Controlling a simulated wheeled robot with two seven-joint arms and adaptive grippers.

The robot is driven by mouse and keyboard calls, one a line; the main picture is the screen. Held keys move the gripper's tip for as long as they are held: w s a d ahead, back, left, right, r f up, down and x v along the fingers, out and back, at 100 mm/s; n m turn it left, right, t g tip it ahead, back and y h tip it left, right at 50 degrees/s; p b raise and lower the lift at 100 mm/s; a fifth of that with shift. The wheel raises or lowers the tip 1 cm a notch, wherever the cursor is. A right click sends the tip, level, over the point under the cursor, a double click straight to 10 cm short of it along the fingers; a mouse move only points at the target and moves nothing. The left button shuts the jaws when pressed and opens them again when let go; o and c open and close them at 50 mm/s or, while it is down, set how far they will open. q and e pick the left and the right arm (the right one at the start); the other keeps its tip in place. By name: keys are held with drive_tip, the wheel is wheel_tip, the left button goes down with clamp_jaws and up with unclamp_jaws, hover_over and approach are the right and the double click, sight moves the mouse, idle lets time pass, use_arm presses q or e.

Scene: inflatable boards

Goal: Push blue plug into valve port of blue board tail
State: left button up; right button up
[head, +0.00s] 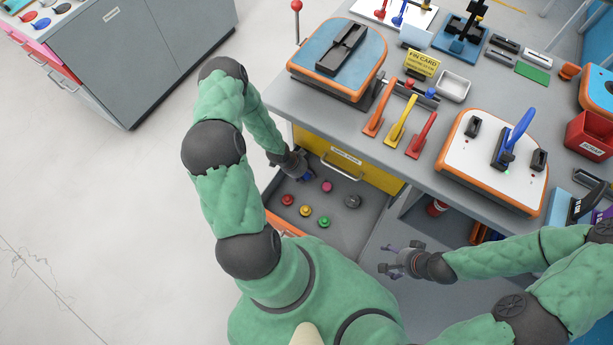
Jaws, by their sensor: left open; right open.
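A grey drawer (340,222) stands pulled out below the workbench, with several coloured plugs lying in it. My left gripper (303,175) reaches down into the back left of the drawer and is open. A small blue shape, likely the blue plug (308,178), shows right at its fingertips and is partly hidden by them; I cannot tell whether they touch. The blue board tail (366,68), blue with an orange rim and a black fin box, lies on the bench above the drawer. Its valve port cannot be made out. My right gripper (389,262) is open and empty, right of the drawer.
A red plug (287,199), pink plug (327,186), yellow plug (305,210), green plug (324,222) and grey plug (352,201) lie in the drawer. A white board tail (475,161) and several coloured levers (400,120) occupy the bench. The floor at left is clear.

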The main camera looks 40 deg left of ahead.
use_arm(q)
drive_tip(key=c, duration=0.6)
drive_tip(key=shift+r, duration=0.1)
